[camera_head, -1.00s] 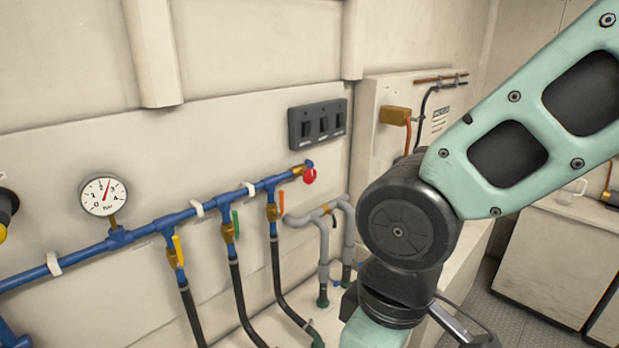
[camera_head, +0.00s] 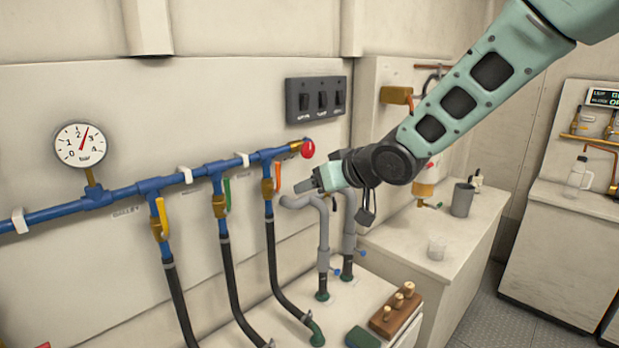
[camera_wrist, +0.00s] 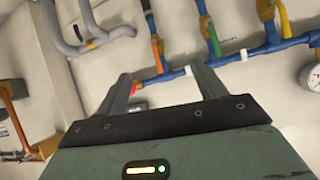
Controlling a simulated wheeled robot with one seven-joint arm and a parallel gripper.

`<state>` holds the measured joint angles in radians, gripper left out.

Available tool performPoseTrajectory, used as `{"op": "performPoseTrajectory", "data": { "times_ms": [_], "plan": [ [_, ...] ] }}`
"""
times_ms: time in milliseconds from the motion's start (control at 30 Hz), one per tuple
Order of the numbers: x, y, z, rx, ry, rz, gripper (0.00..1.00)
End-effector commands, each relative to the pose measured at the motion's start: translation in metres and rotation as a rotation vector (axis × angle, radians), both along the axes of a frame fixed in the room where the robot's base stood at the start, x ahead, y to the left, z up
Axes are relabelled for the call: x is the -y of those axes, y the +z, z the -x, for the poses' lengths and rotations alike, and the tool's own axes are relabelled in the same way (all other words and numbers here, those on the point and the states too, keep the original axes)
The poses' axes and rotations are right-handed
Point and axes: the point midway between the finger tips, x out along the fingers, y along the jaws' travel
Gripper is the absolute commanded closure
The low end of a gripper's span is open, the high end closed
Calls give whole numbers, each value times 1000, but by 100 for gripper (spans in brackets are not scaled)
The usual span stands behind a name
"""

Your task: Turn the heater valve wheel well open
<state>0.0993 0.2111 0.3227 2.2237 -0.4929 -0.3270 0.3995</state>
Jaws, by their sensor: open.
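A round red knob or wheel (camera_head: 308,148) is on the brass end of the blue pipe (camera_head: 150,185) on the wall. No label shows whether it is the heater valve wheel. In the wrist view a bit of red (camera_wrist: 135,88) shows beside the left finger, partly hidden by it. My gripper (camera_head: 304,186) is just below and in front of the red wheel in the head view, apart from it. In the wrist view my gripper (camera_wrist: 158,74) has its fingers spread, with nothing held between them.
Yellow (camera_head: 163,216), green (camera_head: 227,193) and orange (camera_head: 278,177) levers sit on hose valves left of my gripper. Grey bent pipes (camera_head: 322,235) stand below it. A black switch panel (camera_head: 318,100) is above. A wooden block with pegs (camera_head: 396,316) lies below.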

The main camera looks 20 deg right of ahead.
Motion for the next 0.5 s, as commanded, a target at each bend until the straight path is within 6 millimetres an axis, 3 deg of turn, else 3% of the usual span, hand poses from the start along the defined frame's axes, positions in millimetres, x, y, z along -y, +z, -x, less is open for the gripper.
{"op": "performPoseTrajectory", "data": {
  "times_ms": [33,100,200,333,500],
  "plan": [
    [25,-19,-29,82,-21,-59,30],
    [52,-17,-56,190,-19,-138,30],
    [86,-13,-78,309,2,-229,30],
    [116,-8,-88,401,36,-302,30],
    [125,-1,-93,438,60,-336,30]
  ]
}}
